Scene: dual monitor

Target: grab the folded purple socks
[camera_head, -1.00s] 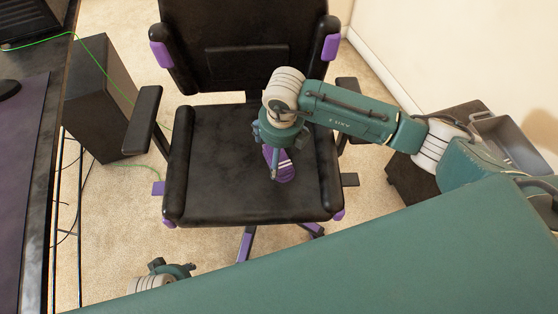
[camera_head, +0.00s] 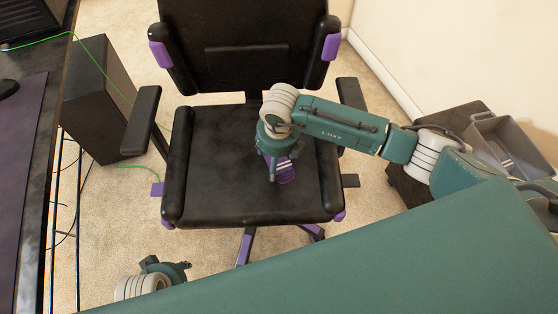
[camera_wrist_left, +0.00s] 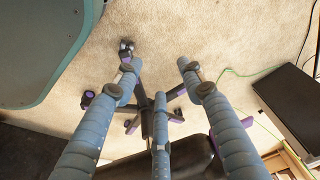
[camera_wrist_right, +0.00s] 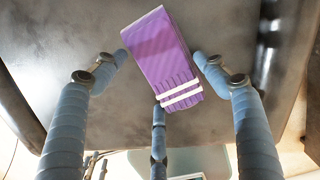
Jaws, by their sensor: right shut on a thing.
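The folded purple socks (camera_head: 286,172), with white stripes, lie on the black seat of the office chair (camera_head: 225,205), toward its right side. In the right wrist view the socks (camera_wrist_right: 160,50) show as a flat purple bundle between the fingers, striped end toward the single finger. My right gripper (camera_head: 272,176) points down at the seat and is shut on the socks; it partly hides them in the head view. My left gripper (camera_wrist_left: 165,85) is empty, its fingers spread apart over the carpet and the chair's legs. It shows at the bottom left of the head view.
The chair's armrests (camera_head: 142,120) and backrest (camera_head: 245,45) border the seat. A desk (camera_head: 25,150) and a dark box (camera_head: 100,100) stand at the left, with cables (camera_head: 135,167) on the floor. A grey bin (camera_head: 505,145) stands at the right.

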